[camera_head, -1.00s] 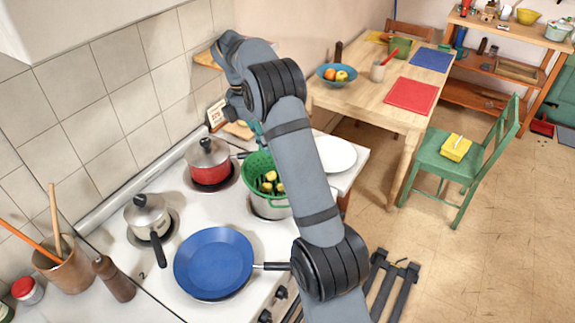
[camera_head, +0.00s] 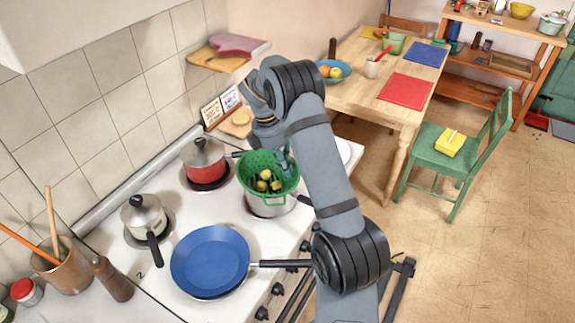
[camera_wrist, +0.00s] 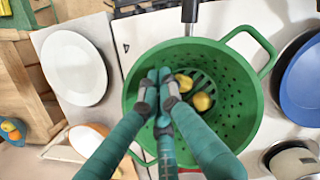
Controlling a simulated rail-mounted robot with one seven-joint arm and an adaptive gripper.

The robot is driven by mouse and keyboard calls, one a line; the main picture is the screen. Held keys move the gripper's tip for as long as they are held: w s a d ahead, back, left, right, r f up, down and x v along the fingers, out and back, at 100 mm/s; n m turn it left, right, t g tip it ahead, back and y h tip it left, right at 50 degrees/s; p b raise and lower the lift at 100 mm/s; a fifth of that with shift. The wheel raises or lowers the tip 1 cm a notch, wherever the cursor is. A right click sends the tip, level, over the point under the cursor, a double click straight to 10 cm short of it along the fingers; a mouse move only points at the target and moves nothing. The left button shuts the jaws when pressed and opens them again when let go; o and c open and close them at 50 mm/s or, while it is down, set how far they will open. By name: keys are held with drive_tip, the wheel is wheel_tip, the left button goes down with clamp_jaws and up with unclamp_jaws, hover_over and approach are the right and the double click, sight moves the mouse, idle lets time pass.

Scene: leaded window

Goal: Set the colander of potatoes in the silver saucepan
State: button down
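The green colander (camera_head: 253,166) with several yellow potatoes (camera_head: 264,182) sits at the top of the silver saucepan (camera_head: 268,205) on the stove's front right. The colander looks about level; how deep it sits is hidden by its own wall. My gripper (camera_head: 283,160) reaches down over the colander's far right side. In the wrist view my gripper's teal fingers (camera_wrist: 164,78) come together over the inside of the colander (camera_wrist: 237,115), beside two potatoes (camera_wrist: 201,101). Nothing shows between the fingertips. The saucepan's dark handle (camera_wrist: 190,10) sticks out beyond the rim; its body is hidden there.
A red pot (camera_head: 204,165) stands behind the colander, a small lidded pot (camera_head: 144,216) to the left and a blue frying pan (camera_head: 210,260) in front. A white plate (camera_wrist: 75,68) lies on the counter beside the stove. A wall shelf (camera_head: 222,62) is above.

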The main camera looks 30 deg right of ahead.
drive_tip(key=shift+d+f, duration=0.1)
idle(0.3)
drive_tip(key=shift+s+d, duration=0.3)
drive_tip(key=shift+d, duration=0.25)
drive_tip(key=shift+s+d, duration=0.3)
drive_tip(key=shift+d, duration=0.2)
drive_tip(key=shift+w+a+p, duration=0.25)
drive_tip(key=shift+a+p, duration=0.1)
drive_tip(key=a, duration=0.1)
drive_tip(key=w+a+r, duration=0.1)
drive_tip(key=w+a, duration=0.1)
drive_tip(key=shift+a+r, duration=0.2)
drive_tip(key=shift+r, duration=0.15)
drive_tip(key=s+v, duration=0.1)
drive_tip(key=v, duration=0.7)
drive_tip(key=shift+w+r, duration=0.2)
drive_tip(key=shift+w, duration=0.15)
drive_tip(key=shift+f, duration=0.1)
